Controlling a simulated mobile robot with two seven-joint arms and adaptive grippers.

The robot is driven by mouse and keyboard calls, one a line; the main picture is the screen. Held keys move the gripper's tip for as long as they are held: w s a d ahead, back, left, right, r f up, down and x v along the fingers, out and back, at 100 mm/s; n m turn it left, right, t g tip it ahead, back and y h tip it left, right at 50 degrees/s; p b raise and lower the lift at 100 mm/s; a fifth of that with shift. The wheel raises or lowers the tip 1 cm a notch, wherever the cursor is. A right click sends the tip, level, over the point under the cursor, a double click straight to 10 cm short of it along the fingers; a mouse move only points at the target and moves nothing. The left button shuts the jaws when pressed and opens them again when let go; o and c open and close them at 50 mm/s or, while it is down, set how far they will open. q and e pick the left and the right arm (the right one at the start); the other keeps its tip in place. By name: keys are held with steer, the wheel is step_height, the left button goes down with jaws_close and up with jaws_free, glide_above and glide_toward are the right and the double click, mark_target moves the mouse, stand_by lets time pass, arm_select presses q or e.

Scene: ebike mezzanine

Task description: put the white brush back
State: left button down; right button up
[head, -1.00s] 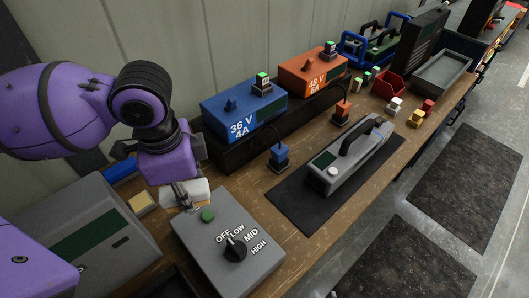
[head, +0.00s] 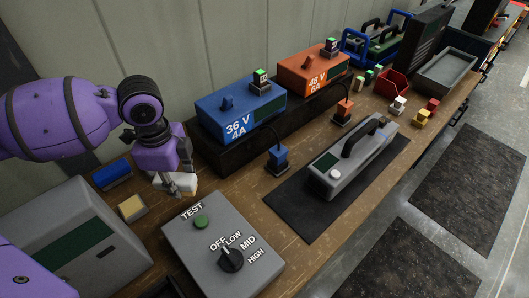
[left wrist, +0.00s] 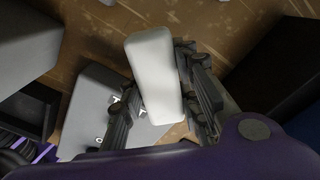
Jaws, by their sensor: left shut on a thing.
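The white brush (head: 184,181) is in my left gripper (head: 173,188), which is shut on it above the bench, behind the grey TEST box. In the left wrist view the white brush (left wrist: 155,75) lies between the two dark fingers of my left gripper (left wrist: 162,105), its pale smooth back toward the camera. A little tan shows under its edge in the head view. Whether it touches the bench is hard to tell. My right gripper is not in view.
A blue block (head: 112,173) and a yellow-topped block (head: 132,208) sit left of the brush. The grey TEST box (head: 205,255) with knob and green button stands in front. The blue 36 V charger (head: 240,105) is behind right. Bare wood (head: 225,183) lies to the right.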

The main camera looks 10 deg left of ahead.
mark_target(181, 189)
arm_select(q)
steer(key=shift+w+a+f, duration=0.15)
steer(key=shift+w+f, duration=0.1)
steer(key=shift+f, duration=0.2)
steer(key=shift+w+a+f, duration=0.1)
steer(key=shift+w+f, duration=0.1)
steer(key=shift+f, duration=1.5)
steer(key=shift+f, duration=0.1)
steer(key=c, duration=1.3)
jaws_free()
steer(key=shift+f, duration=0.1)
step_height(181, 189, up, 12)
steer(key=shift+r+p, duration=0.25)
steer(key=shift+p, duration=0.05)
